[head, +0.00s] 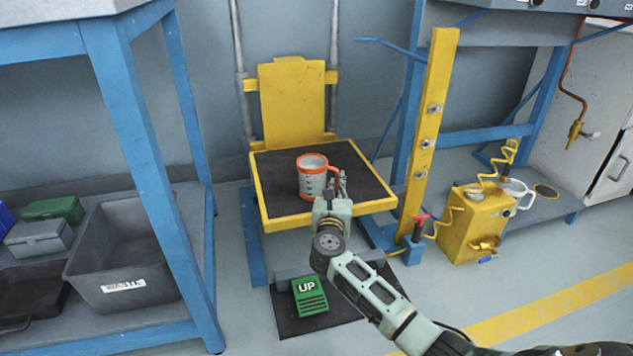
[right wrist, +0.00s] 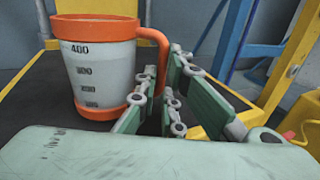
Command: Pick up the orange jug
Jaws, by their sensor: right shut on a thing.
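The orange jug (head: 312,178), pale with measuring marks and an orange rim, base and handle, stands upright on the black top of a yellow-edged lift platform (head: 272,185). It also shows large at the left of the right wrist view (right wrist: 100,70). My right gripper (head: 338,184) is at the jug's right side, with its fingers shut on the orange handle; they also show in the right wrist view (right wrist: 168,82). The lower handle is partly hidden by the fingers. The jug looks in contact with the platform. My left gripper is not in view.
A yellow post (head: 428,130) stands close to the platform's right. A yellow canister (head: 476,222) and white jug (head: 518,192) are further right. A green "UP" pedal (head: 310,295) lies below. A blue-framed bench with a grey waste bin (head: 130,262) is at left.

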